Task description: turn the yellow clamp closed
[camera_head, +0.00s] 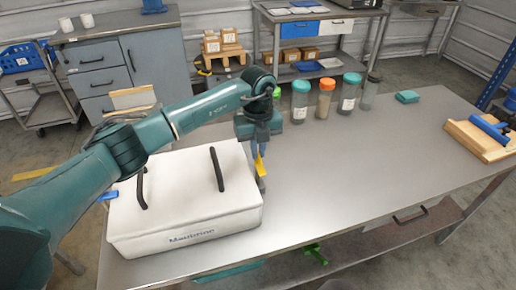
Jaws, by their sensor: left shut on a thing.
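The yellow clamp (260,166) is at the right side of a white lidded box (185,235) on the metal table. My left gripper (259,156) points down beside the box's right edge and is shut on the yellow clamp. The fingers partly hide the clamp, so its exact angle is hard to tell. A blue clamp (107,196) shows at the box's left side, partly behind my left arm. Two black handles (217,169) stand on the lid. My right gripper is not in view.
Several jars, one with an orange lid (325,98), stand at the table's back edge. A teal cloth-like item (407,97) lies to their right. A wooden board with a blue handle (485,135) is at the far right. The table's middle (350,165) is clear.

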